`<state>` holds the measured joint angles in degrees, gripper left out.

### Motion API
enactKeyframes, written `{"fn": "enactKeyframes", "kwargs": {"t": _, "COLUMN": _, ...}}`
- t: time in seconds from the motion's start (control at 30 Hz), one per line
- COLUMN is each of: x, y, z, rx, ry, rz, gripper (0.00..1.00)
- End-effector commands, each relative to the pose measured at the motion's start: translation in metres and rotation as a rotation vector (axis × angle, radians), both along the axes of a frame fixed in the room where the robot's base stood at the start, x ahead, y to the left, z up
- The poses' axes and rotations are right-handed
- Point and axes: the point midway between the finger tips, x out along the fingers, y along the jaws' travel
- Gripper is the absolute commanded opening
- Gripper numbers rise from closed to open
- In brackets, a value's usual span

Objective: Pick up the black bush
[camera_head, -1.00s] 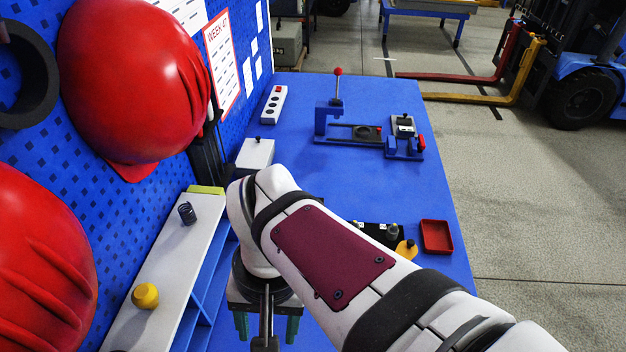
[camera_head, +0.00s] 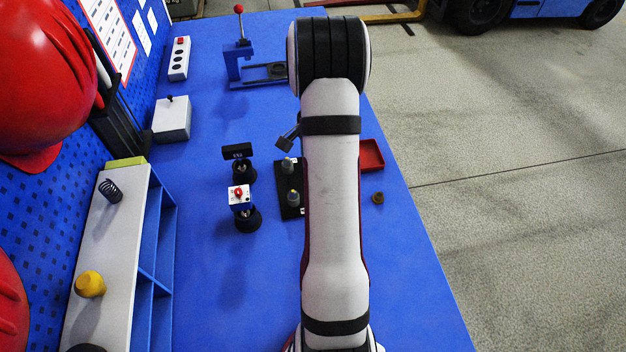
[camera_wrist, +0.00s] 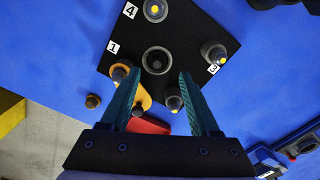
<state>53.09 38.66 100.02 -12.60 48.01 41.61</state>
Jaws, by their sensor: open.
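In the wrist view a dark round ring-shaped piece (camera_wrist: 157,60), which looks like the black bush, sits near the middle of a black numbered board (camera_wrist: 188,28). My gripper (camera_wrist: 159,76) is open, its two teal fingers apart on either side of the line to the ring, with nothing between them. I cannot tell the height of the fingertips above the board. In the head view the board (camera_head: 284,205) is partly covered by my arm, and the ring and fingertips are hidden.
Grey yellow-topped pegs (camera_wrist: 214,53) stand around the ring. An orange-yellow piece (camera_wrist: 140,96) lies by the left finger. A red tray (camera_head: 371,156) and a small brown ring (camera_head: 377,198) lie right of my arm. Two black-based fixtures (camera_head: 238,160) (camera_head: 242,205) stand left of the board.

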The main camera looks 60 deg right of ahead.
Motion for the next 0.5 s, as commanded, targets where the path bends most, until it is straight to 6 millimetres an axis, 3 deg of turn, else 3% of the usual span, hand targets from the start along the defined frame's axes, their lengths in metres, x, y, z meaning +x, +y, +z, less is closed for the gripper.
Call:
{"fn": "enactKeyframes", "kwargs": {"t": 0.2, "x": -0.004, "y": 0.002, "z": -0.039, "rx": 0.005, "ry": 0.002, "rz": 0.000, "gripper": 0.62}}
{"fn": "enactKeyframes", "kwargs": {"t": 0.43, "x": -0.004, "y": 0.002, "z": -0.042, "rx": 0.003, "ry": -0.001, "rz": 0.000, "gripper": 0.62}}
{"fn": "enactKeyframes", "kwargs": {"t": 0.5, "x": -0.004, "y": 0.002, "z": -0.043, "rx": 0.003, "ry": -0.001, "rz": 0.000, "gripper": 0.51}}
